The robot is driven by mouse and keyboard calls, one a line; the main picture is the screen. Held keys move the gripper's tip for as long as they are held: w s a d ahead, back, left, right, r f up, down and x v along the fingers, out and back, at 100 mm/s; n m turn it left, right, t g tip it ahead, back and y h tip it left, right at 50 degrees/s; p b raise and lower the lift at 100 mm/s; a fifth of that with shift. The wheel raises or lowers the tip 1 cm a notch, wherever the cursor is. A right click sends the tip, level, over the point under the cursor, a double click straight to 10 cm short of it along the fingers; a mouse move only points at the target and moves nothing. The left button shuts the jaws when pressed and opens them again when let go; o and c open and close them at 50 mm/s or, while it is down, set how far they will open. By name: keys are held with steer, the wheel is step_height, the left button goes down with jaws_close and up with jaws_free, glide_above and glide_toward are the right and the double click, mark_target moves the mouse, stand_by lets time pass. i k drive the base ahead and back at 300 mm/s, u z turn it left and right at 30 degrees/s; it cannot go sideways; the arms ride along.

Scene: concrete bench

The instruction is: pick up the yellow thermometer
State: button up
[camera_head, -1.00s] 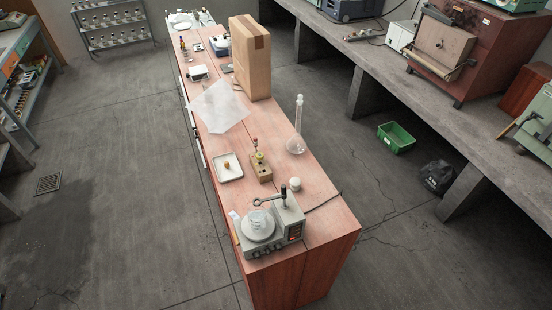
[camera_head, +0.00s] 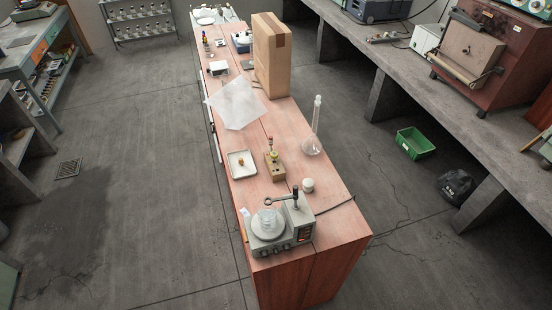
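I cannot make out the yellow thermometer with certainty. A thin yellow-orange strip (camera_head: 244,234) shows at the left edge of the wooden bench, beside the grey hotplate-like device (camera_head: 297,232); it is too small to identify. A small wooden block (camera_head: 274,172) with an upright yellowish piece in it stands mid-bench. My gripper is not in view.
The long reddish bench (camera_head: 336,228) also holds a white tray (camera_head: 233,170), a tall-necked flask (camera_head: 313,143), a white jar (camera_head: 307,185), a clear sheet (camera_head: 237,104) and a cardboard box (camera_head: 271,60). A green crate (camera_head: 414,143) and black bag (camera_head: 455,186) lie on the floor. The left floor is open.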

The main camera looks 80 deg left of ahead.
mark_target(274, 155)
steer(key=z, duration=0.1)
steer(key=k, duration=1.25)
steer(key=u, duration=2.35)
steer(key=i, duration=0.4)
steer(key=z, duration=0.05)
